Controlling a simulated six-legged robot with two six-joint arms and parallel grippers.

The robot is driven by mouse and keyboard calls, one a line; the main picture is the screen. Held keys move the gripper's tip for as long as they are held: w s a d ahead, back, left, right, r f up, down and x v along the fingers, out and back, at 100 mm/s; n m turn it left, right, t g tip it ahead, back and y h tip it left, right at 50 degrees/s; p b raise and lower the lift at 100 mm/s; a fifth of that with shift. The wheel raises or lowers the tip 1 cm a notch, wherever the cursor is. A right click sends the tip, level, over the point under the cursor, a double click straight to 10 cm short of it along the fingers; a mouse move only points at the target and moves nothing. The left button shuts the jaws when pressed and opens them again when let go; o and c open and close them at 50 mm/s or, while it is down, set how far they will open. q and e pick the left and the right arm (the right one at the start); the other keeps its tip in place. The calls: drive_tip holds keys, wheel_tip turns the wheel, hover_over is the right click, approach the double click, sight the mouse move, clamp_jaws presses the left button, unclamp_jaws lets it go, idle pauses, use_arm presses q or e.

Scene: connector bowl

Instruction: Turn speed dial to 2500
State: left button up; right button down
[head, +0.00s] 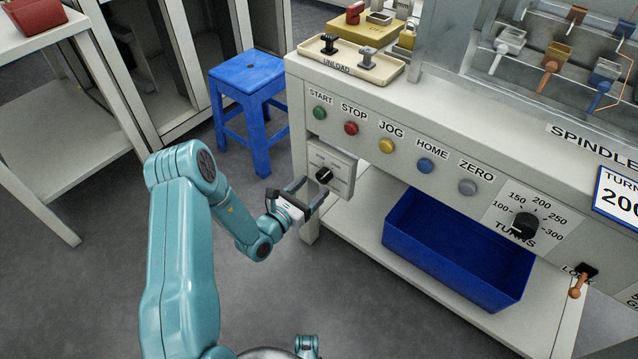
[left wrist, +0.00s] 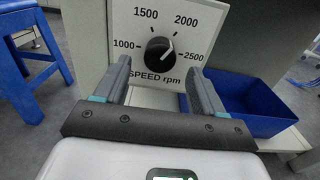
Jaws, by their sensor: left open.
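The speed dial is a black round knob (left wrist: 160,50) on a white plate (left wrist: 205,15) marked 1000, 1500, 2000, 2500 and "SPEED rpm". Its white pointer mark aims up and right, seemingly between 2000 and 2500. In the head view the knob (head: 324,175) sits on a small box at the bench's left front corner. My left gripper (head: 315,185) is open and faces the knob. In the left wrist view its two fingers (left wrist: 158,76) stand to the left and right of the knob, apart from it and nearer the camera. My right gripper is not in view.
Coloured buttons (head: 387,146) line the bench front above the dial. A turns dial (head: 525,225) and an orange lock lever (head: 578,284) are farther right. A blue bin (head: 430,255) is on the lower shelf. A blue stool (head: 248,85) stands behind. Floor left of the bench is clear.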

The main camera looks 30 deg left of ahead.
sight(320, 179)
use_arm(q)
drive_tip(key=shift+w+d+b, duration=0.15)
drive_tip(key=shift+w+b, duration=0.2)
drive_tip(key=shift+w, duration=1.6)
drive_tip(key=c, duration=1.1)
drive_tip(key=shift+o, duration=0.2)
drive_tip(key=shift+m, duration=0.4)
drive_tip(key=m, duration=0.5)
drive_tip(key=shift+m, duration=0.3)
drive_tip(key=m, duration=0.5)
drive_tip(key=shift+m, duration=0.3)
